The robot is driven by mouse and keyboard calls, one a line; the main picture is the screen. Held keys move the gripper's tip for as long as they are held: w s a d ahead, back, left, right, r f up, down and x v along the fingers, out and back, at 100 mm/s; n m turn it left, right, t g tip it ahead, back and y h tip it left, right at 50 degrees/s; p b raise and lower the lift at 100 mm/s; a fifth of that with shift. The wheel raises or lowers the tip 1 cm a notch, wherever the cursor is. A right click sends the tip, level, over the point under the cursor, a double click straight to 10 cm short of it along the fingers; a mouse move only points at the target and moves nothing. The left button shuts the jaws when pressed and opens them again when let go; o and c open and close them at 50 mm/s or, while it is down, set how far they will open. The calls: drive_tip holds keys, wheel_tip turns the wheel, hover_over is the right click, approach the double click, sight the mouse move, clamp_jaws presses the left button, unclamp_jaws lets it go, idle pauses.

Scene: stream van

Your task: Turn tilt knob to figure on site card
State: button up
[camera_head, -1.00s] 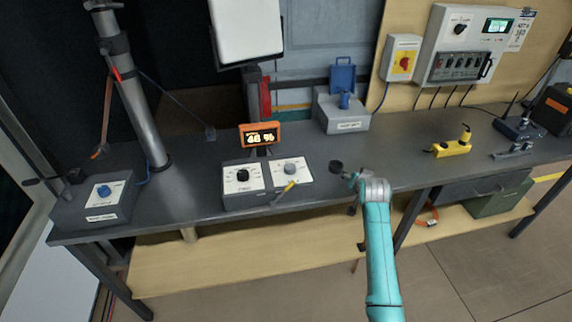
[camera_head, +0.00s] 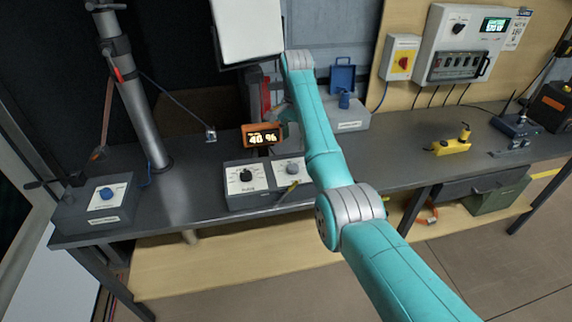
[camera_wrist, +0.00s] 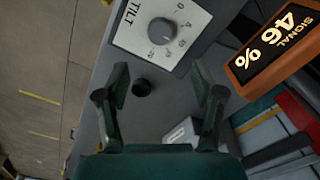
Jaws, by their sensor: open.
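The tilt knob (camera_wrist: 162,31) is a grey round knob on a white dial panel (camera_wrist: 128,32) marked TILT, at the top of the wrist view. In the head view the grey knob (camera_head: 292,169) sits on the right half of a two-dial box (camera_head: 248,199). My gripper (camera_wrist: 161,74) is open and empty, its fingers apart and below the knob in the wrist view, not touching it. In the head view my arm hides most of it. An orange signal display (camera_wrist: 240,70) reads 46 %. A card (camera_head: 520,30) hangs at the upper right, too small to read.
A black round cap (camera_wrist: 143,88) stands on the bench beside the dial box. A black knob (camera_head: 246,176) is on the box's left dial. A grey box with blue top parts (camera_head: 350,123) stands behind my arm. A mast (camera_head: 137,95) rises at the left.

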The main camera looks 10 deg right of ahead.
sight(293, 166)
wheel_tip(293, 166, down, 11)
drive_tip(key=shift+a+r, duration=0.15)
idle(0.4)
drive_tip(key=c, duration=1.1)
